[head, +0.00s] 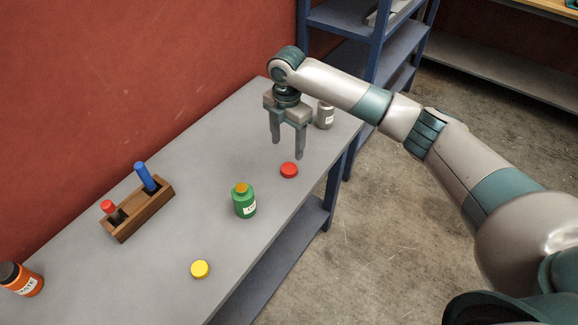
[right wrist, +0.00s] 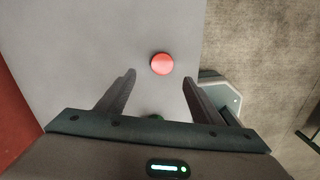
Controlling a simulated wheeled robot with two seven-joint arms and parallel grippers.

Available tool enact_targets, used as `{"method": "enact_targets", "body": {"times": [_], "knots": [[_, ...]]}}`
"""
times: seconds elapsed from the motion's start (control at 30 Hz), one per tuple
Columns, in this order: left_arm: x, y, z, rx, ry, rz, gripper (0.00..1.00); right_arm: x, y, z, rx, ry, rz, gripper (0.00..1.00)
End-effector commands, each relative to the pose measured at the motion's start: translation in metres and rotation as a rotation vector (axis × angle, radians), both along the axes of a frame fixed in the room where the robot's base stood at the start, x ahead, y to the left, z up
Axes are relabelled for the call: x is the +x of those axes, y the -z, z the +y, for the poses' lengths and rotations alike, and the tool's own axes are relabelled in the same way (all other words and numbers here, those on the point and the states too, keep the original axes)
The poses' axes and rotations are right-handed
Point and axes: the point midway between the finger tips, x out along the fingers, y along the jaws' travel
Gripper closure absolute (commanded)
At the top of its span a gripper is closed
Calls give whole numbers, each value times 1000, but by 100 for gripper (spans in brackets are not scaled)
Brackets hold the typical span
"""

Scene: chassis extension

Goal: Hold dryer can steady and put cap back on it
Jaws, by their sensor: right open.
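A green can (head: 244,201) with a white label and an orange-brown top stands upright near the middle of the table. A red cap (head: 289,170) lies flat near the table's right edge, and it also shows in the right wrist view (right wrist: 161,64). A yellow cap (head: 200,269) lies at the front. I cannot tell which cap belongs to the can. My right gripper (head: 288,148) is open and empty, pointing down above the table just behind the red cap. In the right wrist view its fingers (right wrist: 160,78) are spread, with the cap beyond them. My left gripper is not in view.
A grey can (head: 325,116) stands behind my right gripper. A wooden holder (head: 143,214) with a red and a blue item sits at the left. An orange jar (head: 22,279) stands at the front left. The table (head: 195,205) is clear between them.

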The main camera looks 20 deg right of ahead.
Motion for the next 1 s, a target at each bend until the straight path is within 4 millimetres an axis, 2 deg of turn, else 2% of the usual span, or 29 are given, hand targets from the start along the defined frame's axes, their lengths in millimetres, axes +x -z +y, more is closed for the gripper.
{"method": "enact_targets", "body": {"times": [0.1,0.23,0.77,1.0], "knots": [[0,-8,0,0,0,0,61,-1,18,0,-1,0,3,40],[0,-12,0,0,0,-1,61,-1,33,0,0,1,2,40],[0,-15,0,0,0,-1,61,-1,42,0,0,0,1,40],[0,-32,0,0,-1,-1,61,-3,65,-5,-1,1,3,40]]}}
